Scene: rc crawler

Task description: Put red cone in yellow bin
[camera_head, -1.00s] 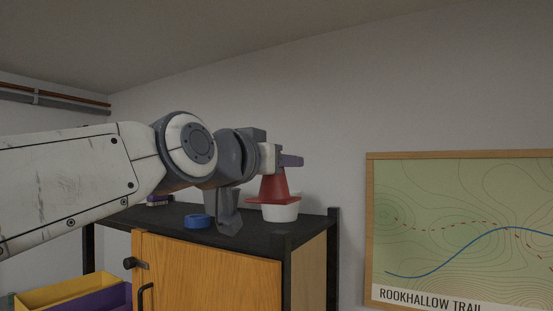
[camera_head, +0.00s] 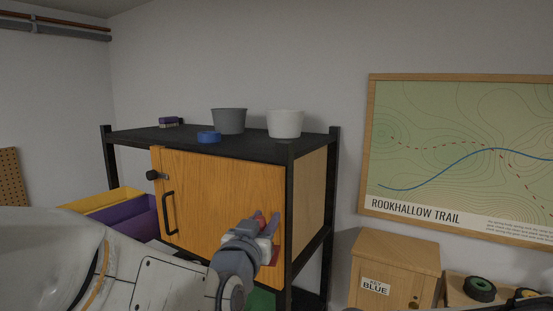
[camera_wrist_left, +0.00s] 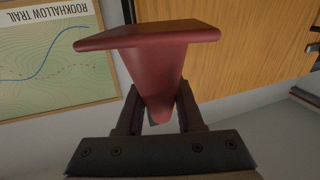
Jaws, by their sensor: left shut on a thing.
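The red cone (camera_wrist_left: 155,62) is held between the two fingers of my left gripper (camera_wrist_left: 158,112) in the left wrist view, with its flat square base away from the palm. In the head view my left gripper (camera_head: 268,232) is in front of the wooden cabinet door, and only small parts of the cone (camera_head: 274,257) show around it. The yellow bin (camera_head: 100,199) is at the left, beside the shelf unit and behind a purple bin (camera_head: 125,219). My arm covers part of the area below the bins. My right gripper is out of view.
The black shelf top (camera_head: 255,148) carries a grey pot (camera_head: 229,121), a white pot (camera_head: 286,124) and a blue ring (camera_head: 209,137). The wooden door (camera_head: 225,200) is closed. A small cabinet labelled BLUE (camera_head: 395,270) stands at the right.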

